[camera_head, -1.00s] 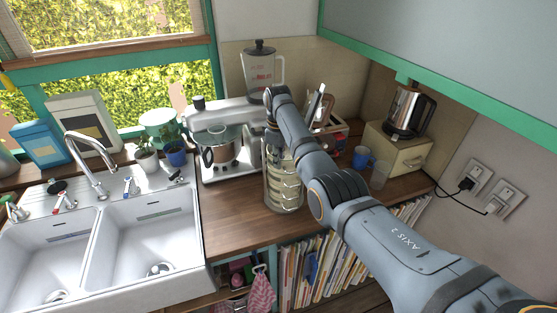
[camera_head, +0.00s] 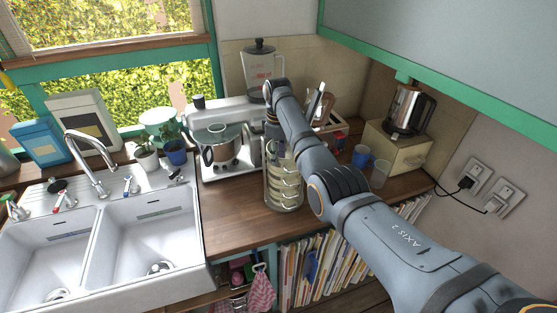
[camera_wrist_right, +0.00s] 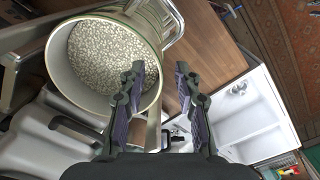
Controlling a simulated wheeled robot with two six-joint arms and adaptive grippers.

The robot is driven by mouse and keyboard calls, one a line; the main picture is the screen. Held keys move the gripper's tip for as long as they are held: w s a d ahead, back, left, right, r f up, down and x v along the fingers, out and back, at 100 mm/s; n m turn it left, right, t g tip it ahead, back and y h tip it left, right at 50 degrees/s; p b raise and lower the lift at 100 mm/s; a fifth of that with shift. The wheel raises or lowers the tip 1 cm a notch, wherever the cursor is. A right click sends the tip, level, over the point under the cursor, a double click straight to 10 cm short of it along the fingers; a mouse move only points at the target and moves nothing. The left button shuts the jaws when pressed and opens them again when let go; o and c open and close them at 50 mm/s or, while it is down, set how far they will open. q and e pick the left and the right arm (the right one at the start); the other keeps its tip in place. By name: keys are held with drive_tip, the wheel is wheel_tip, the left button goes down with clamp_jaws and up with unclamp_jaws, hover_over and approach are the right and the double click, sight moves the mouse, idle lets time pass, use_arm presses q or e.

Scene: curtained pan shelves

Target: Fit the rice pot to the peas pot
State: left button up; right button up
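A tall stack of round metal pots in a frame (camera_head: 284,185) stands on the wooden counter, partly behind my right arm. In the right wrist view, an open round pot (camera_wrist_right: 52,62) with a pale rim is filled with white grains that look like rice. Other tiers (camera_wrist_right: 150,14) show beyond its rim. My right gripper (camera_wrist_right: 160,68) is open, its fingers spread beside the pot's rim. A metal strip (camera_wrist_right: 153,125) shows close to the left finger; I cannot tell whether they touch. I cannot make out the peas pot. My left gripper is out of view.
A blender (camera_head: 262,68) stands behind. A blue cup (camera_head: 361,155) and a clear glass (camera_head: 380,173) stand right. The counter (camera_head: 228,220) between the sink (camera_head: 150,215) and stack is clear.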

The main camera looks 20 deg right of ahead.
wheel_tip(320, 180, up, 10)
drive_tip(key=shift+f, duration=0.1)
idle(0.6)
